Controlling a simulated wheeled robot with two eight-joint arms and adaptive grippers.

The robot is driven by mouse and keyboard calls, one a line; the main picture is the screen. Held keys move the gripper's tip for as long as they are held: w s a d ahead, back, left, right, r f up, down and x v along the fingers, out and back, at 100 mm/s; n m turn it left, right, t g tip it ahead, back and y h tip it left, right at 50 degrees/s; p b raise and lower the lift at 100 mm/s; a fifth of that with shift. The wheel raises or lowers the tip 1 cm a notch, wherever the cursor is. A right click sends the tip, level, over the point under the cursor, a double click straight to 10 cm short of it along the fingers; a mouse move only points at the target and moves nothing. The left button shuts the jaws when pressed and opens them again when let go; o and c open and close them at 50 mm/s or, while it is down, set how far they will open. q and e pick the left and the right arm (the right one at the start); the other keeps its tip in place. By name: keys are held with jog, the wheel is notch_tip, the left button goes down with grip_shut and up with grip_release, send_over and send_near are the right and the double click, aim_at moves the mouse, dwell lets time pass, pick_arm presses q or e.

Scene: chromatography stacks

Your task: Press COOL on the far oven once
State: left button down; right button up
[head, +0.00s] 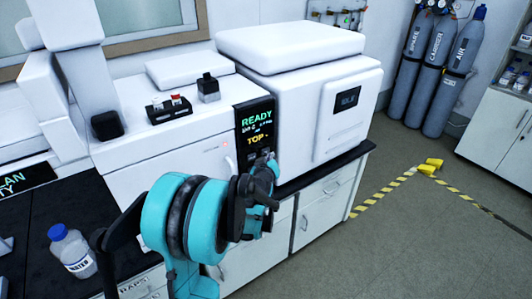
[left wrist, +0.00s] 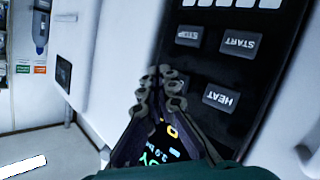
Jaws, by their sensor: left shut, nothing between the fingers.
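The white oven unit (head: 300,85) stands on the bench, with a dark control panel (head: 255,128) reading READY and TOP on its front. In the left wrist view the panel shows upside down, with keys labelled START (left wrist: 240,42), STOP (left wrist: 188,37) and HEAT (left wrist: 221,97). A COOL label is not readable; my fingers cover the area beside HEAT. My left gripper (head: 267,160) is shut and empty, at the lower part of the panel. Its fingertips (left wrist: 160,80) are over the panel beside HEAT; I cannot tell whether they touch it. My right gripper is not in view.
A black vial rack (head: 168,110) and a small black block (head: 208,90) sit on top of the instrument. A water bottle (head: 72,252) stands on the dark bench at left. Gas cylinders (head: 440,75) stand at the back right.

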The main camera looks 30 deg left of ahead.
pick_arm(q)
jog(key=shift+a, duration=0.1)
jog(key=shift+w+a, duration=0.15)
jog(key=shift+a, duration=0.15)
jog(key=shift+w+a, duration=0.15)
jog(key=shift+a, duration=0.3)
dwell(0.9)
jog(key=shift+d, duration=0.15)
jog(key=shift+s+d, duration=0.35)
jog(key=shift+d, duration=0.35)
jog(key=shift+s+d, duration=0.3)
jog(key=shift+d, duration=0.45)
jog(key=shift+s+d, duration=0.35)
jog(key=shift+d, duration=0.45)
jog(key=shift+s+d, duration=0.3)
jog(key=shift+d, duration=0.45)
